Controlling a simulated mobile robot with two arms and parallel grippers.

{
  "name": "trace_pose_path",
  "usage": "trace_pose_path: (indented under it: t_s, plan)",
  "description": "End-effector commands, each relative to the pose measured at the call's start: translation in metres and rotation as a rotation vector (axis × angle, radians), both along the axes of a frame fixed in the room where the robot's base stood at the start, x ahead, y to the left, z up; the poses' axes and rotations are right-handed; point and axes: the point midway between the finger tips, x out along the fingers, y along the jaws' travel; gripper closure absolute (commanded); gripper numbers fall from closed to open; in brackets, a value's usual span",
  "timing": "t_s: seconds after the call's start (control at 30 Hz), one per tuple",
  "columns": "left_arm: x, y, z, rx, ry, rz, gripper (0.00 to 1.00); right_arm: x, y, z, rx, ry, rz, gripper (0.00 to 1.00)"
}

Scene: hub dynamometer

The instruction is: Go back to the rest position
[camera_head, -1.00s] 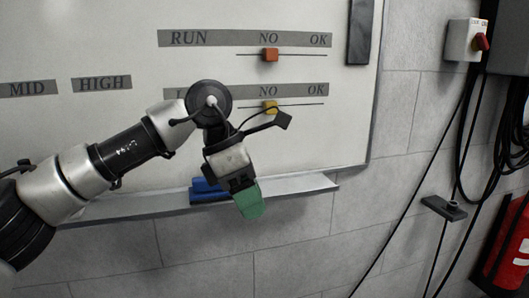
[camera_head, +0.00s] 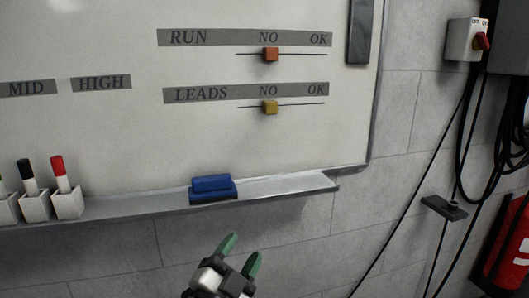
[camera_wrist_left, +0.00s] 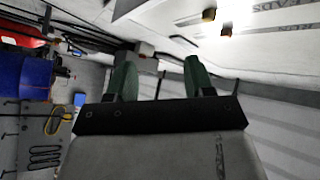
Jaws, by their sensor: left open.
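My left gripper (camera_head: 241,257) is at the bottom middle of the head view, below the whiteboard's tray, with its two green fingertips apart and nothing between them. The same open green fingers show in the left wrist view (camera_wrist_left: 158,82), with no object between them. The whiteboard (camera_head: 120,130) fills the upper left of the head view. Its orange slider (camera_head: 270,54) on the RUN line and yellow slider (camera_head: 270,107) on the LEADS line both stand under NO. My right gripper is in neither view.
The tray (camera_head: 285,188) carries a blue eraser (camera_head: 212,186) and several markers in white holders (camera_head: 67,202). A switch box (camera_head: 467,40), hanging black cables and a red extinguisher (camera_head: 508,250) are at the right. The wall below the tray is clear.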

Motion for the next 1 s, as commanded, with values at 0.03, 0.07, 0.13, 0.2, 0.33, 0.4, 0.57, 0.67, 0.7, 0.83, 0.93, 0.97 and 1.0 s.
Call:
trace_pose_path:
  t_s: [0.03,0.07,0.13,0.2,0.33,0.4,0.57,0.67,0.7,0.83,0.93,0.97,1.0]
  plan:
    - [-0.005,0.019,-0.031,-0.053,0.153,0.060,0.47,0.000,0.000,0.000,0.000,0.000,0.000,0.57]
    - [-0.009,0.031,-0.050,-0.080,0.245,0.098,0.47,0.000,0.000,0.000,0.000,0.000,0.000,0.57]
    - [-0.025,0.057,-0.093,-0.140,0.459,0.182,0.47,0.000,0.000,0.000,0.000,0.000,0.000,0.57]
    - [-0.049,0.081,-0.135,-0.189,0.670,0.264,0.47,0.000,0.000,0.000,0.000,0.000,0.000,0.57]
    - [-0.103,0.114,-0.196,-0.247,1.000,0.392,0.47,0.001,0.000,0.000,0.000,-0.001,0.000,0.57]
    - [-0.131,0.125,-0.217,-0.265,1.137,0.441,0.47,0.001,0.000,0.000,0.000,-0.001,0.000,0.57]
    - [-0.187,0.144,-0.248,-0.288,1.381,0.532,0.47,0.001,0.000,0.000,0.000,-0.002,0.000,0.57]
    - [-0.220,0.152,-0.261,-0.294,1.509,0.579,0.47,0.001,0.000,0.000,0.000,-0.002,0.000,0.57]
    - [-0.233,0.155,-0.264,-0.295,1.555,0.596,0.47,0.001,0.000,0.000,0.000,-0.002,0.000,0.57]
    - [-0.273,0.163,-0.272,-0.296,1.704,0.652,0.47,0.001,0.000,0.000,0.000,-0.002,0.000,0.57]
    - [-0.262,0.161,-0.292,-0.290,1.704,0.651,0.47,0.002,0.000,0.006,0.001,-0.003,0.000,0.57]
    - [-0.260,0.161,-0.298,-0.288,1.706,0.651,0.47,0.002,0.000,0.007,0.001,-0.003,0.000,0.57]
    - [-0.257,0.161,-0.306,-0.287,1.709,0.651,0.47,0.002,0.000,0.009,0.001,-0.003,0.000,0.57]
